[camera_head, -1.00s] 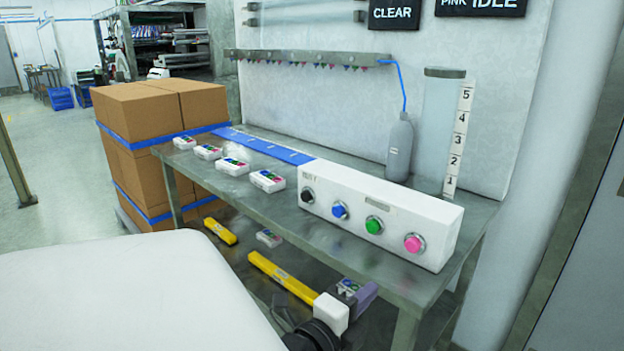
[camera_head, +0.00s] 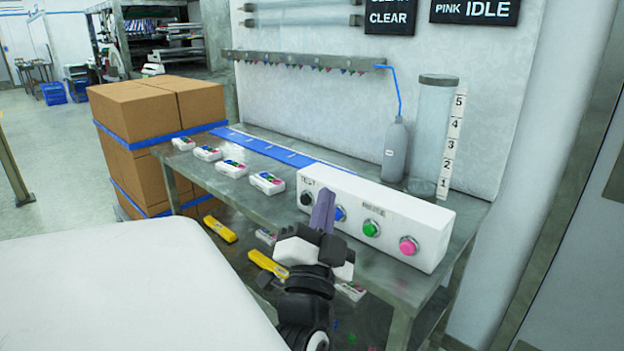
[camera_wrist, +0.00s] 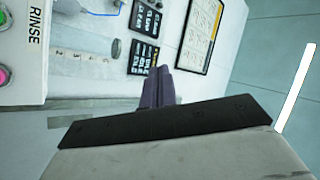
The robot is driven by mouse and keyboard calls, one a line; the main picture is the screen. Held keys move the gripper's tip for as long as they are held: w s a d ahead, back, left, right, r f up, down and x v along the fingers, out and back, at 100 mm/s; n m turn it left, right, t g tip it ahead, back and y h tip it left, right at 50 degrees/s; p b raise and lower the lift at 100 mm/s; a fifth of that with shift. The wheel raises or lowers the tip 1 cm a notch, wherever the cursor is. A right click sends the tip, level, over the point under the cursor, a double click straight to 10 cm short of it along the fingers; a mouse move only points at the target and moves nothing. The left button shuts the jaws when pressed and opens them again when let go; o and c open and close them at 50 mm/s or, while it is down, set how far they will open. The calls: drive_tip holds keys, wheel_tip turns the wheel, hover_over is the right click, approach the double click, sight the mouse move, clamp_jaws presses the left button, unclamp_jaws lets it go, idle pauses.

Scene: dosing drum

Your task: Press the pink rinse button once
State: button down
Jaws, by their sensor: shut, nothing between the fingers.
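The pink rinse button (camera_head: 408,246) is at the right end of the white control box (camera_head: 432,225) on the metal bench. It also shows at the left edge of the wrist view (camera_wrist: 4,76), beside the word RINSE. My gripper (camera_head: 323,207) is shut and empty, with its purple fingers pointing up. In the head view it overlaps the box's front near the blue button (camera_head: 340,213), to the left of the pink one. The gap between my fingers and the box cannot be judged. In the wrist view the shut fingers (camera_wrist: 157,88) are apart from the pink button.
The green button (camera_head: 371,229) and black button (camera_head: 306,199) share the box front. A grey bottle (camera_head: 396,150) and clear cylinder (camera_head: 432,130) stand behind it. A wall sign (camera_head: 476,10) reads PINK IDLE. Small white devices (camera_head: 267,183) line the bench. Stacked cartons (camera_head: 160,110) stand left.

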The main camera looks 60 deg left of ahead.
drive_tip(key=shift+s+d+r+n+g+y+p, duration=0.15)
drive_tip(key=shift+s+r+n+y, duration=0.25)
drive_tip(key=shift+r+n+y, duration=0.25)
drive_tip(key=shift+s+r+n+g+y+p, duration=0.1)
drive_tip(key=shift+s+r+n+g+y, duration=0.1)
drive_tip(key=shift+s+r+n+y, duration=0.35)
drive_tip(key=shift+s+d+r+n+g+y+p, duration=0.15)
drive_tip(key=shift+r+n+y, duration=0.25)
drive_tip(key=shift+r+n, duration=0.45)
drive_tip(key=shift+a+r, duration=0.1)
